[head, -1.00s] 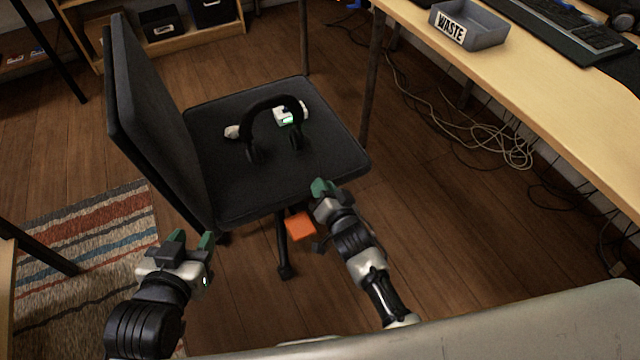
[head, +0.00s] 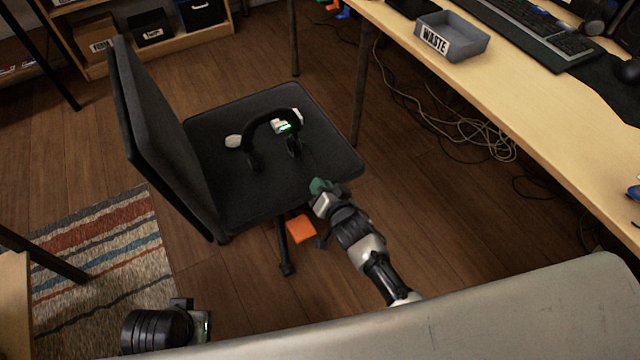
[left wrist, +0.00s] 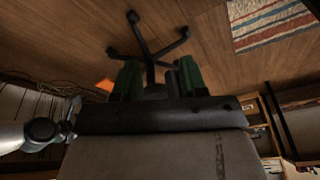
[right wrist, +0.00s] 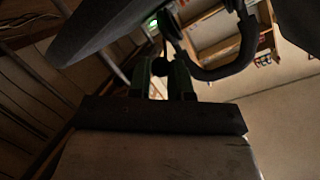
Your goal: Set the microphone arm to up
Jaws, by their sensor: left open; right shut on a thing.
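A black headset (head: 272,117) stands on the black seat of an office chair, its band arched upward. In the right wrist view, its curved band (right wrist: 228,68) is close above my right gripper. My right gripper (head: 320,186) is at the seat's front edge, low and right of the headset. In the right wrist view (right wrist: 163,75), its green fingers are shut on a small dark rounded piece (right wrist: 160,67), apparently the microphone arm's tip; the rest of that arm is unclear.
The chair's seat (head: 225,185) and tall backrest (head: 160,130) are around the headset. White pieces (head: 233,141), one with a green light (head: 284,127), are beside it. An orange object (head: 301,229) is below the seat. A desk (head: 520,110) with a waste tray (head: 475,42) runs along the right.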

